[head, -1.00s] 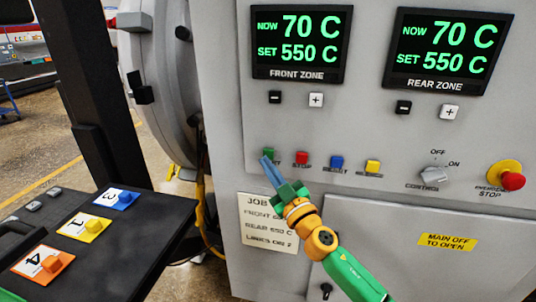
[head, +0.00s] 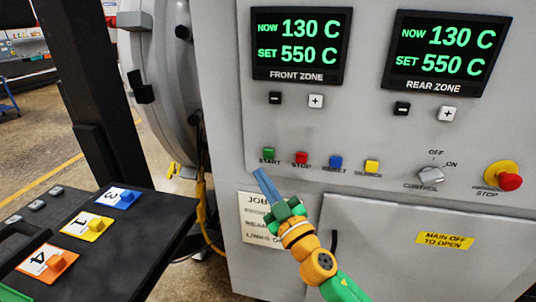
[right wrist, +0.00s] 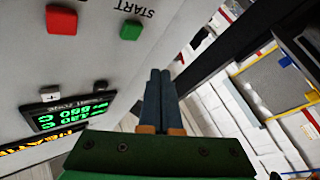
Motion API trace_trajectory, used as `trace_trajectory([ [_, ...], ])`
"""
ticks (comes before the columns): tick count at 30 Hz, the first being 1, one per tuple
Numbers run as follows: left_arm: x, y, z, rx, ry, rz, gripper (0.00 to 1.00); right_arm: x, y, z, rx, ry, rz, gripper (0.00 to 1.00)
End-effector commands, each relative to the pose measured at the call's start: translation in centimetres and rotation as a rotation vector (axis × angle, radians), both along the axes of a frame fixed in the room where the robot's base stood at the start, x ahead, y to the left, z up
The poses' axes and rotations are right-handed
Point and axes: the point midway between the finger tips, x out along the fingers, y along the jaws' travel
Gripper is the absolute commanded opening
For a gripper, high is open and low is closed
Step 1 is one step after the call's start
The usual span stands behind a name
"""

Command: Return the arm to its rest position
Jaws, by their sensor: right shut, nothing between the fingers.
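My right gripper (head: 262,180) is shut and empty. It is in front of the furnace panel, just below the green START button (head: 268,154) and apart from it. In the right wrist view the closed fingers (right wrist: 160,95) point past the green button (right wrist: 131,30), with the red STOP button (right wrist: 61,20) to its left. The front zone display (head: 301,44) reads now 130 C, set 550 C. The rear zone display (head: 443,52) reads the same. The left gripper is not in view.
A job card (head: 254,205) is partly hidden behind my right gripper. The control switch (head: 431,175) and emergency stop (head: 510,182) are at the panel's right. A dark table (head: 120,225) with numbered blue, yellow and orange pieces stands at left. A black post (head: 85,90) rises behind it.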

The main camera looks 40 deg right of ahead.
Motion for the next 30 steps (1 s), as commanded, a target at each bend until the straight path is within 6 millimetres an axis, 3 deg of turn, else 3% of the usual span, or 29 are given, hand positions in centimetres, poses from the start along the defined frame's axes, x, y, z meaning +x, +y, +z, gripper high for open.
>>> trace_trajectory([
  [20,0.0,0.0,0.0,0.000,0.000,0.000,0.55,0.2,-0.2,-0.7,0.005,0.016,-0.004,0.00],
  [23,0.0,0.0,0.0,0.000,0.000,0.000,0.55,0.9,-0.9,-5.6,0.039,0.137,-0.027,0.00],
  [26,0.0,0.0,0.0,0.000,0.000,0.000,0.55,0.6,-1.7,-15.5,0.101,0.377,-0.063,0.00],
  [27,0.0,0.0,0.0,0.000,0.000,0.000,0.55,-0.2,-1.7,-19.8,0.125,0.481,-0.076,0.00],
  [30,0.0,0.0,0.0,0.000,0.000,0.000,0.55,-3.9,-0.9,-30.0,0.185,0.736,-0.094,0.00],
])
